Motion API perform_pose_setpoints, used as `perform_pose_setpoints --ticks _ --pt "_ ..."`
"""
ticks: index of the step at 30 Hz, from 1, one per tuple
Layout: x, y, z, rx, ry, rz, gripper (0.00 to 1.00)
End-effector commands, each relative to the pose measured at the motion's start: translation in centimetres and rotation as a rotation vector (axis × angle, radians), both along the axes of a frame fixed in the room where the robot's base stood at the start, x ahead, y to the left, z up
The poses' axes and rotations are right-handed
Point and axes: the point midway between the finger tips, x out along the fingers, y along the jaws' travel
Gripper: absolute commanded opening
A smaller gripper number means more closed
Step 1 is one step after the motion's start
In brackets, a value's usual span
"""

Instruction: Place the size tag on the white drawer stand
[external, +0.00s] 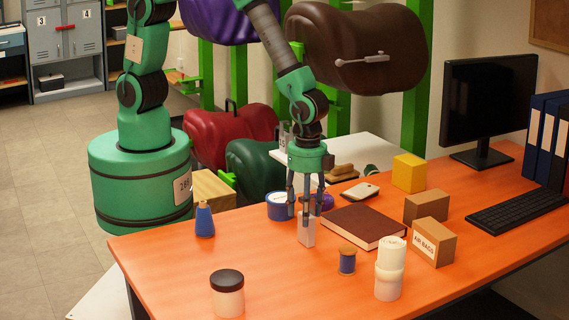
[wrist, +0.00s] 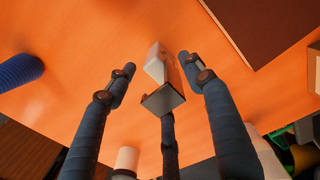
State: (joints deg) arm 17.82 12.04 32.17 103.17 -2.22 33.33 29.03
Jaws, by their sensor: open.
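A small pale upright piece, which looks like the size tag (external: 307,231), stands on the orange desk under my gripper (external: 305,210). In the wrist view the tag (wrist: 162,97) shows a white face and a grey-brown folded edge between my fingers. My gripper (wrist: 158,78) is open, pointing down, with its fingers spread around the tag. Gaps show between the side fingers and the tag; contact with the third finger is unclear. A white stand top (external: 376,149), probably the white drawer stand, shows behind the desk; its drawers are hidden.
A brown book (external: 362,226) lies right of the tag. A blue thread spool (external: 347,261), white rolls (external: 389,270) and a dark-lidded jar (external: 227,293) stand nearer the front. The front left desk is mostly clear.

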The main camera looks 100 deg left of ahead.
Motion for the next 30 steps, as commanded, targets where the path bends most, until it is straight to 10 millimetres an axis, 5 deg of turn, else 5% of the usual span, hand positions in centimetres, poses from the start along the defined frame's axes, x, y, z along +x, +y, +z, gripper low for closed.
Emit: perform_pose_setpoints --ticks 15,30 --pt "0.2 0.1 8.2 -0.001 -0.002 0.0 0.52" --pt "0.2 0.2 9.3 -0.001 -0.001 0.0 0.52"
